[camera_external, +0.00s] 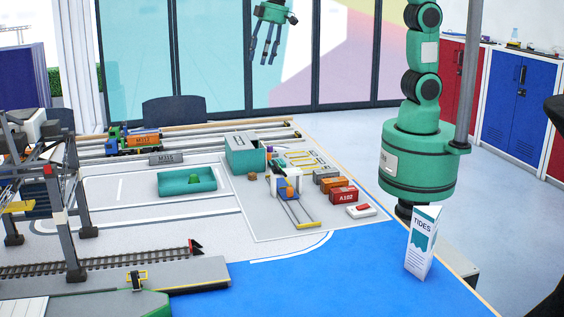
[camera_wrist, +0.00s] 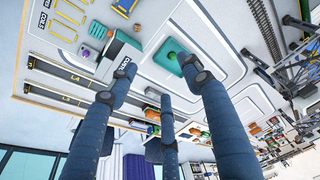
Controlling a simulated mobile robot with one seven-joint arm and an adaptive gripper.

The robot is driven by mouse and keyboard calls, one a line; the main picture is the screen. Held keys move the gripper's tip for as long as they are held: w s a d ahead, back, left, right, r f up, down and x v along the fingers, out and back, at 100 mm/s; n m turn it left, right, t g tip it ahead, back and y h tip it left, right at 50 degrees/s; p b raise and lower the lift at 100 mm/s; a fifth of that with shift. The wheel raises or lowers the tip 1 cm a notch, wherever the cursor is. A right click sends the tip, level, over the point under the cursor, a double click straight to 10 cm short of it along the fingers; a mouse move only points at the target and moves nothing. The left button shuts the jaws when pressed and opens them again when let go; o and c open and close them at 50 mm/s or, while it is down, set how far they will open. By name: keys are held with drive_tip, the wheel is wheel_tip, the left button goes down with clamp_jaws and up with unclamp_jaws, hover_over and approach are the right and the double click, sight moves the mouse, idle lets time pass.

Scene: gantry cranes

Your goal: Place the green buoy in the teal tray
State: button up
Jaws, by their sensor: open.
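The green buoy (camera_external: 195,179) is a small rounded green thing sitting inside the teal tray (camera_external: 172,190), toward its middle, in the external view. In the wrist view the teal tray (camera_wrist: 174,46) shows beyond my fingers, with the green buoy (camera_wrist: 171,57) in it; a finger covers part of the tray. My gripper (camera_external: 265,60) hangs high above the far side of the table, well apart from the tray and buoy. Its three long fingers, also in the wrist view (camera_wrist: 155,88), are spread open with nothing between them.
A teal box (camera_external: 243,157) stands right of the tray, near small containers (camera_external: 343,194) and a small gantry. A dark gantry crane (camera_external: 70,190) stands at the left. A truck (camera_external: 135,143) is at the back. A TIDES card (camera_external: 422,243) stands at the right edge. Blue tabletop in front is clear.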

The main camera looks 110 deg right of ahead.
drive_tip(key=s+a+r+t, duration=0.1)
drive_tip(key=s+r, duration=0.1)
drive_tip(key=s, duration=0.7)
drive_tip(key=s+a+r+t, duration=0.1)
drive_tip(key=s+a+r, duration=0.15)
drive_tip(key=s, duration=0.65)
drive_tip(key=s+f, duration=0.1)
drive_tip(key=s, duration=0.7)
drive_tip(key=s+f+n, duration=0.1)
drive_tip(key=s+f, duration=0.1)
drive_tip(key=s, duration=0.5)
drive_tip(key=shift+s+a+f+n+t, duration=0.15)
drive_tip(key=shift+s+f+n+t, duration=0.15)
drive_tip(key=shift+s+t, duration=0.1)
drive_tip(key=shift+r, duration=0.1)
